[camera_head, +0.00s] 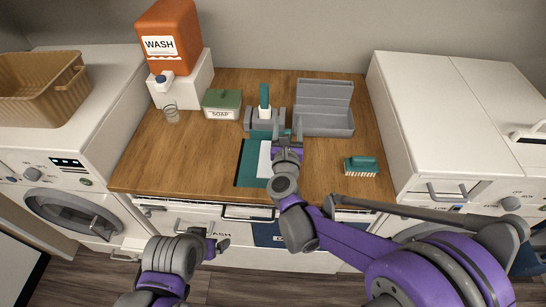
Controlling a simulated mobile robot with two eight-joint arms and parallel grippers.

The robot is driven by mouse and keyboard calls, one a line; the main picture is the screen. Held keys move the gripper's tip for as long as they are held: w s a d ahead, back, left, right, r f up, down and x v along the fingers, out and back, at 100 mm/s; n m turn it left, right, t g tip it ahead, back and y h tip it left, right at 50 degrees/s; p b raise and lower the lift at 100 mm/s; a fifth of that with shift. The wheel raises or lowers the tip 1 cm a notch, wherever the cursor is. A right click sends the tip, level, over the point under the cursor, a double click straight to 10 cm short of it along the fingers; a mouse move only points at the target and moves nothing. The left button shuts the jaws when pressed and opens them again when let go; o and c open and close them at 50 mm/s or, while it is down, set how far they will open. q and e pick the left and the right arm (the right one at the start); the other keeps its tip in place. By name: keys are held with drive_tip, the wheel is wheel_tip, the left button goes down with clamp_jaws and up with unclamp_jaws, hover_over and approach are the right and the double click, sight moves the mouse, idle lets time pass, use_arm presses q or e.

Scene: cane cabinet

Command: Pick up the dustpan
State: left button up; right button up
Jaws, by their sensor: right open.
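A flat teal piece (249,168) that looks like the dustpan lies on the wooden counter. A white patch shows on it, and its right side is hidden behind my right arm. My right gripper (285,138) is open above the counter, at the upper right of the teal piece. Whether it touches anything cannot be told. My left gripper (218,245) is low in front of the counter, away from the teal piece; its jaws are too small to read.
A grey holder (252,126) with an upright teal handle (264,93) stands behind the teal piece. An open grey box (323,122) and teal brush (361,164) are to the right. A soap box (222,105), glass (172,115) and orange wash container (168,32) are to the left.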

drive_tip(key=shift+s, duration=0.15)
drive_tip(key=shift+c, duration=0.4)
clamp_jaws()
idle(0.8)
